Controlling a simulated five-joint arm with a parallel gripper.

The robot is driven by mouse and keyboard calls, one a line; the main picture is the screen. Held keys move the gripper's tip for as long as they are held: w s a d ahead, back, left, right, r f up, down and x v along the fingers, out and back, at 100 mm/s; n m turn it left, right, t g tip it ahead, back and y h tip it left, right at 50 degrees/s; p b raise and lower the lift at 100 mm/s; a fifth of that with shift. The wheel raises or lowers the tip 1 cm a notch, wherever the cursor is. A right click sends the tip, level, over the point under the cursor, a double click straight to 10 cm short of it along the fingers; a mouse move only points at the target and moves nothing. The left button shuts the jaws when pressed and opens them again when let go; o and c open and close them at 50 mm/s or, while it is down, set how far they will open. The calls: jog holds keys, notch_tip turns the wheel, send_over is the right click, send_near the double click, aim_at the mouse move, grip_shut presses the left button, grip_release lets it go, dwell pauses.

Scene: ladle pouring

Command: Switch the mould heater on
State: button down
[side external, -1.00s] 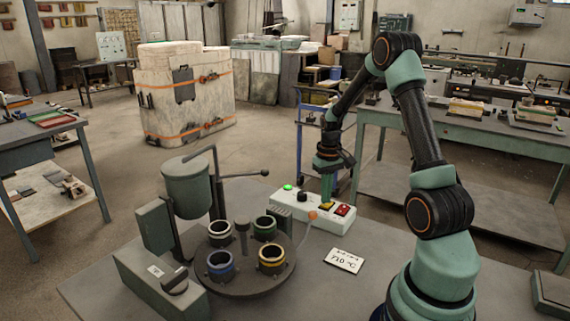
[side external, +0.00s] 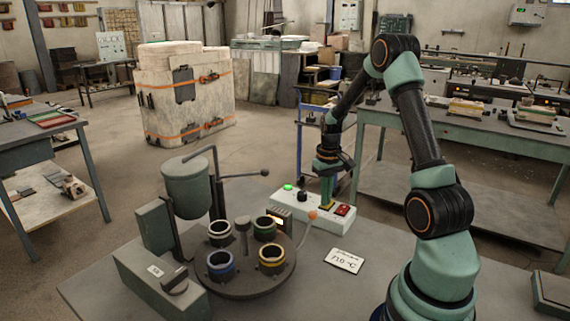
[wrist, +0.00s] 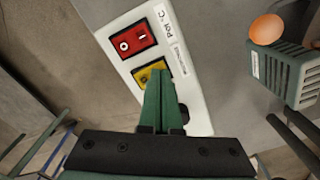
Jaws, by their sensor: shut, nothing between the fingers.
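The white control box (side external: 315,215) stands on the grey table right of the mould turntable. It carries a red rocker switch (wrist: 132,38) marked O and I, and a yellow switch (wrist: 150,72) beside it. My gripper (side external: 326,204) points down at the yellow switch with its fingers shut and empty. In the wrist view the green fingertips (wrist: 158,76) overlap the yellow switch and hide part of it; they look to be touching it or just above.
The turntable (side external: 240,286) holds several ringed moulds. The pot (side external: 187,188) stands behind it at left. A lit green lamp (side external: 288,187) and a black knob (side external: 302,194) are on the control box. An orange ball (side external: 312,215) is close by. A written card (side external: 345,261) lies on the table.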

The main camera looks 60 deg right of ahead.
notch_tip(320, 180, up, 7)
jog(key=shift+f, duration=0.15)
dwell(0.6)
jog(key=w+a+r+n+t+h, duration=0.1)
jog(key=w+a+r+n+t, duration=0.15)
jog(key=a+r, duration=0.85)
jog(key=s+a+r+n+t, duration=0.1)
jog(key=s+a, duration=0.2)
jog(key=a, duration=0.5)
jog(key=s+a+n+t+y, duration=0.1)
jog(key=s+a+n+t, duration=0.1)
jog(key=a, duration=0.7)
jog(key=shift+s+r, duration=0.35)
jog(key=shift+s, duration=0.4)
